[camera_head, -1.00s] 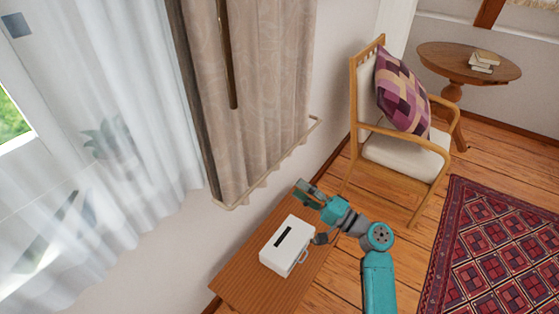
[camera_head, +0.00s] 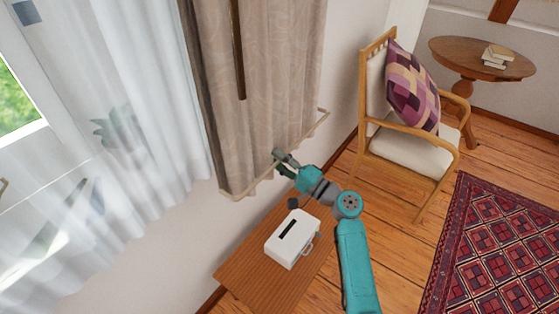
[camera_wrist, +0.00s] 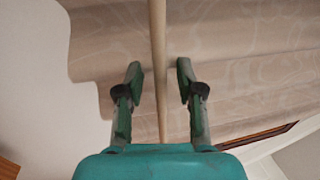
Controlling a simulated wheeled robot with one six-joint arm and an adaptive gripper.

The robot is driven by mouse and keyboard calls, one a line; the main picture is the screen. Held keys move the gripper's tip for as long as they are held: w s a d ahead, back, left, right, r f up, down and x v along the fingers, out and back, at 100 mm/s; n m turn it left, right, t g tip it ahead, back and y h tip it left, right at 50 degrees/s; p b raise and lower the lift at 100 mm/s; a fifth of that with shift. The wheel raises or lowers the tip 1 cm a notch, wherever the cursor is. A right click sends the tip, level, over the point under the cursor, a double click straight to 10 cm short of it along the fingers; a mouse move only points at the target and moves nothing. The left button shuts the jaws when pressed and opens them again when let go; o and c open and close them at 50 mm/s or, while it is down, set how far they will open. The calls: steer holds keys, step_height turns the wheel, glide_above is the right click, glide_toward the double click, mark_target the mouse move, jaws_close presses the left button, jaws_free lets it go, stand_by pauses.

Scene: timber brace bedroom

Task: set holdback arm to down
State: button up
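The holdback arm (camera_head: 312,130) is a thin pale rod that runs along the lower part of the beige curtain, out from the wall side toward the window. In the wrist view the rod (camera_wrist: 157,50) runs upright through the picture, between my two green fingers. My gripper (camera_head: 281,163) is at the curtain's lower front, close to the rod. The wrist view shows my gripper (camera_wrist: 159,82) open, with a finger on each side of the rod and a gap at both sides. Whether the rod lies fully between the fingertips in depth is hard to tell.
The beige curtain (camera_head: 275,80) hangs beside a sheer white curtain (camera_head: 110,100). A wooden bench (camera_head: 245,270) below carries a white box (camera_head: 292,240) with a handle. A chair (camera_head: 405,150) with a cushion stands right, near a round table (camera_head: 480,60).

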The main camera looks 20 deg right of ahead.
jaws_close()
steer(key=shift+f, duration=0.1)
